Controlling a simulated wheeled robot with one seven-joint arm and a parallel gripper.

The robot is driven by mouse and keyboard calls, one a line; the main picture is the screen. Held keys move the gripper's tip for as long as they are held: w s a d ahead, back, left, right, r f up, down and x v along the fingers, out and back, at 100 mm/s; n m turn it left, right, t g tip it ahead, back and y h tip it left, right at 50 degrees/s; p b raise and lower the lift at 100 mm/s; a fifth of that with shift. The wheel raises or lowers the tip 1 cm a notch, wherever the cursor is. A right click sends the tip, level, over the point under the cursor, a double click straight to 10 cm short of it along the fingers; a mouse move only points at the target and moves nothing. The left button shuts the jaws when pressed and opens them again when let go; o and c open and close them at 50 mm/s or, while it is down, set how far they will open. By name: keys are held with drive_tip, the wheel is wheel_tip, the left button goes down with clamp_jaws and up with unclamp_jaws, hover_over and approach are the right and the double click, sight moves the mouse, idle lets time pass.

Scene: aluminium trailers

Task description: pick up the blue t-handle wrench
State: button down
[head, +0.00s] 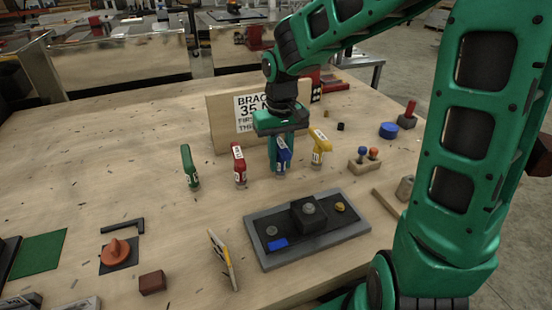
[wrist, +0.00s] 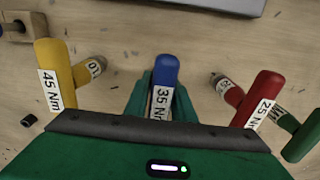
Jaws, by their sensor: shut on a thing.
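The blue t-handle wrench (head: 284,154) stands upright on the wooden table in the head view, between the red and yellow ones. In the wrist view its blue handle (wrist: 165,75) carries a "35 Nm" label, partly hidden by the gripper body. My gripper (head: 280,152) comes down over it from above and is shut on it, with a green finger showing along each side of the handle in the wrist view (wrist: 163,100). In the head view the wrench's lower end seems at table level; I cannot tell whether it touches.
A red wrench (head: 239,165) and a green wrench (head: 189,167) stand to the left, a yellow wrench (head: 319,147) close on the right. A sign board (head: 222,125) stands behind. A grey-rimmed tray (head: 263,261) lies in front. The table's left middle is mostly clear.

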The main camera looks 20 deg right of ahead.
sight(280, 142)
drive_tip(key=shift+r, duration=0.55)
wheel_tip(280, 142, up, 3)
drive_tip(key=shift+f, duration=0.15)
drive_tip(key=s+a+r, duration=0.5)
drive_tip(key=s+r, duration=0.2)
drive_tip(key=s, duration=0.3)
drive_tip(key=shift+s+a, duration=0.15)
drive_tip(key=shift+s, duration=0.05)
